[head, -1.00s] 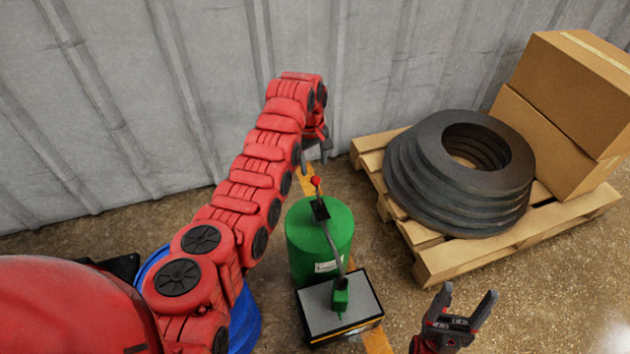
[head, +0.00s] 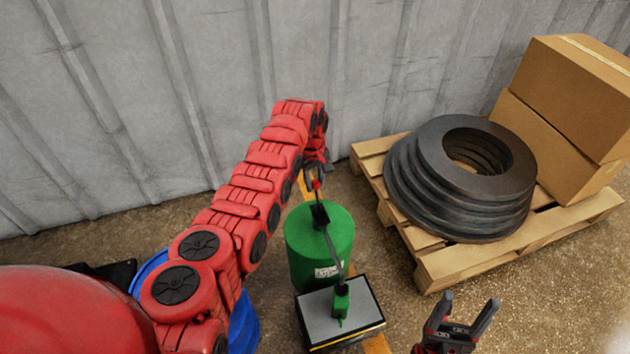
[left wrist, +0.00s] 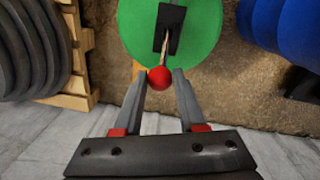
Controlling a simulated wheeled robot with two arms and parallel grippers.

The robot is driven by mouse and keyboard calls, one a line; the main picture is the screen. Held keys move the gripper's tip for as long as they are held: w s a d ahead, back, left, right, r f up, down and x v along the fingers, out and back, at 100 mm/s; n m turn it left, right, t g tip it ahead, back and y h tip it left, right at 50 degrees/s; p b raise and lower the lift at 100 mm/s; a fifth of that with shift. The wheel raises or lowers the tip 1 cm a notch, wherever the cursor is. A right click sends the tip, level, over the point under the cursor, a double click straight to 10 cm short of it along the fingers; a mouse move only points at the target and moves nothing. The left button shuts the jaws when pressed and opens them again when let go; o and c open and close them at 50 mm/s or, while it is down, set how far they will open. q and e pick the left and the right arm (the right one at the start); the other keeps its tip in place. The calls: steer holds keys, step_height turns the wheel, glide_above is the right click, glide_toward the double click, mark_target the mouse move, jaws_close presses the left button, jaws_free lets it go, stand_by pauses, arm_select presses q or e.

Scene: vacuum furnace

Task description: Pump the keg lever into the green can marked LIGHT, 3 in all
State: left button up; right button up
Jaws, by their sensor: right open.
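The green keg (head: 318,243) stands on the floor with a pump lever on top that ends in a red ball knob (head: 316,185). A green can (head: 341,302) sits in front of it on a grey-topped box (head: 318,313). Its marking cannot be read. My left gripper (head: 318,170) is at the knob, partly hidden by its own arm. In the left wrist view my left gripper (left wrist: 160,78) is open, with the red knob (left wrist: 159,78) between its fingertips and gaps beside it. My right gripper (head: 464,312) is open and empty at the lower right.
A wooden pallet (head: 440,274) at the right bears a stack of dark rings (head: 440,205) and cardboard boxes (head: 575,90). A blue drum (head: 245,325) stands left of the keg, partly behind my left arm. A corrugated wall (head: 230,90) closes the back.

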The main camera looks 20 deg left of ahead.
arm_select(q)
jaws_close()
stand_by(1.0)
